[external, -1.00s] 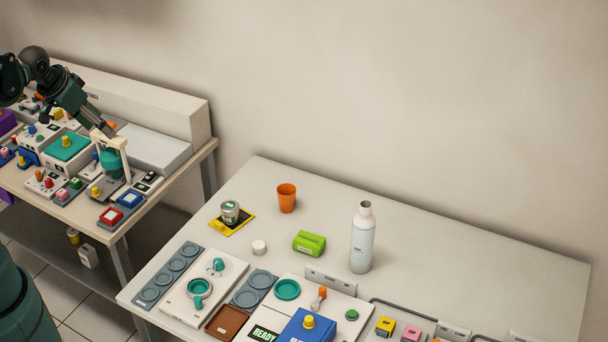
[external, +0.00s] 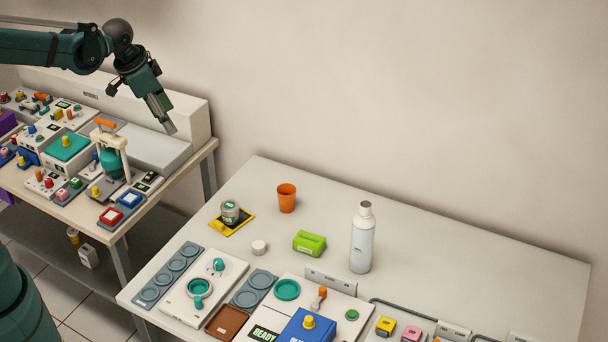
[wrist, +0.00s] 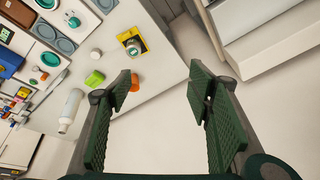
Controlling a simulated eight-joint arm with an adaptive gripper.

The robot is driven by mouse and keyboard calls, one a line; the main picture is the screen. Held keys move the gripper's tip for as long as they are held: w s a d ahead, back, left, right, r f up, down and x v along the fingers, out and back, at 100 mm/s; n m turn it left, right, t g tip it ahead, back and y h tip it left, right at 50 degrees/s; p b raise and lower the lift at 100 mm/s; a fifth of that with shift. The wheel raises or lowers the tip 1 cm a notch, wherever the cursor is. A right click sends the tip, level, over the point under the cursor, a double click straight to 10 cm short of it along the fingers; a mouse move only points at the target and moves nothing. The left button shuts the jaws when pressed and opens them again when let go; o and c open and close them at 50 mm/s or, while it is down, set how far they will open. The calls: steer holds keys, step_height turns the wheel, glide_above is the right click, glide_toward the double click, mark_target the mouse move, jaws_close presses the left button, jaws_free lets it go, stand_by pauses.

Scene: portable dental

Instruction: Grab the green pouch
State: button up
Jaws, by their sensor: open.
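The green pouch (external: 309,243) lies on the right-hand table, between the orange cup (external: 287,198) and the white bottle (external: 362,238). It also shows in the wrist view (wrist: 94,79), left of my gripper's fingers. My gripper (external: 170,128) is in the air above the back of the left-hand table, up and to the left of the pouch and well apart from it. In the wrist view my gripper (wrist: 165,95) has its two green ridged fingers spread wide with nothing between them.
A silver tin (external: 230,211) sits on a yellow packet (external: 244,224) left of the cup. A small white cap (external: 259,247) lies left of the pouch. Panels, a blue box (external: 305,327) and trays fill the table's front. The table's back right is clear.

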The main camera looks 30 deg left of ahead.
steer(key=w+d+f+m+g, duration=0.1)
steer(key=w+d+f+m, duration=0.35)
steer(key=d, duration=0.65)
steer(key=m+g+y, duration=0.1)
steer(key=m+g, duration=0.2)
steer(key=m, duration=0.2)
glide_above(309, 238)
step_height(309, 238, down, 22)
steer(key=shift+a+r, duration=0.1)
steer(key=shift+r, duration=0.15)
steer(key=shift+s+d+f+m, duration=0.1)
steer(key=shift+d+f+m, duration=0.15)
steer(key=shift+d+f, duration=0.1)
steer(key=shift+a+f, duration=0.1)
steer(key=shift+f, duration=1.2)
steer(key=shift+a+f, duration=0.1)
steer(key=shift+f, duration=2.5)
